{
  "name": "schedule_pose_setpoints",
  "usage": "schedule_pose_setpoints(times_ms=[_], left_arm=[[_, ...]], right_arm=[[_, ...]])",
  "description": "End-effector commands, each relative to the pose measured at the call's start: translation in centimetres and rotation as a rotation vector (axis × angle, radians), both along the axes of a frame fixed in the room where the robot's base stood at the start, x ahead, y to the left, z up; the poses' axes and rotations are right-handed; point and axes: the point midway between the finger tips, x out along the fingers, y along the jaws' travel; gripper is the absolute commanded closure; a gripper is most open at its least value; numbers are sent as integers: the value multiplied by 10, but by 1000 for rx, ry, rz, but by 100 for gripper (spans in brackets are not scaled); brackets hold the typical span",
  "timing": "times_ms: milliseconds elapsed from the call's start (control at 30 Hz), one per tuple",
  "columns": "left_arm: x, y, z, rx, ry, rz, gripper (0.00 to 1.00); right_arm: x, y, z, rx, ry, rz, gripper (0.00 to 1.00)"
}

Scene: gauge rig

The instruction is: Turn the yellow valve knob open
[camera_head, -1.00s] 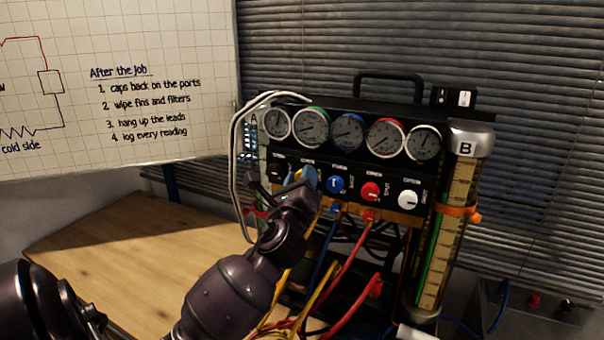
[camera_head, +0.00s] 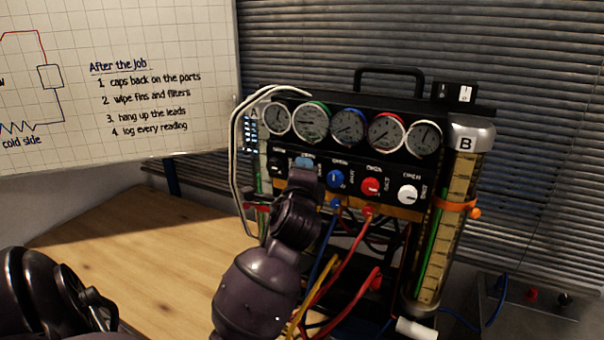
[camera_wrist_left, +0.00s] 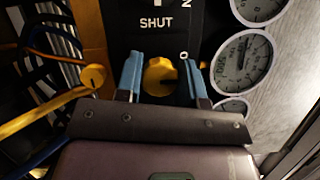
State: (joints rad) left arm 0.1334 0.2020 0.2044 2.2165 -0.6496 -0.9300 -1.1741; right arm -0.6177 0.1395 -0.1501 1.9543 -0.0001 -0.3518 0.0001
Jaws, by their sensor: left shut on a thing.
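The yellow valve knob (camera_wrist_left: 159,76) shows in the left wrist view, below the word SHUT on a black panel. The blue fingers of my left gripper (camera_wrist_left: 162,76) stand on both sides of it, shut on it. In the head view the left gripper (camera_head: 305,164) is at the panel, left of the blue knob (camera_head: 335,178). My wrist hides the yellow knob there. The knob's pointer direction is not clear. My right gripper is not in view.
Red (camera_head: 371,187) and white (camera_head: 408,195) knobs sit to the right, below a row of round gauges (camera_head: 348,128). Coloured hoses (camera_head: 345,262) hang under the panel. A clear tube marked B (camera_head: 447,225) stands at right. The wooden table (camera_head: 120,245) is bare at left.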

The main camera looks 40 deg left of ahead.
Motion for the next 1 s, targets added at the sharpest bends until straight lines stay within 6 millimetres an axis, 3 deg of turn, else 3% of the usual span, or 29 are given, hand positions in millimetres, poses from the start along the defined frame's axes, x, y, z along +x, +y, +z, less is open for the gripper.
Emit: schedule_pose_setpoints(times_ms=[667,700,800,867,1000], left_arm=[[-1,1,1,-57,-20,2,88],[-1,1,1,-57,-20,2,60],[0,1,1,-56,-19,2,44],[0,1,0,-56,-19,1,39],[0,1,0,-55,-18,1,39]], right_arm=[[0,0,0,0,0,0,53],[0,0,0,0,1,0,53],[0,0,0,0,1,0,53],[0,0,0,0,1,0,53],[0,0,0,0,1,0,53]])
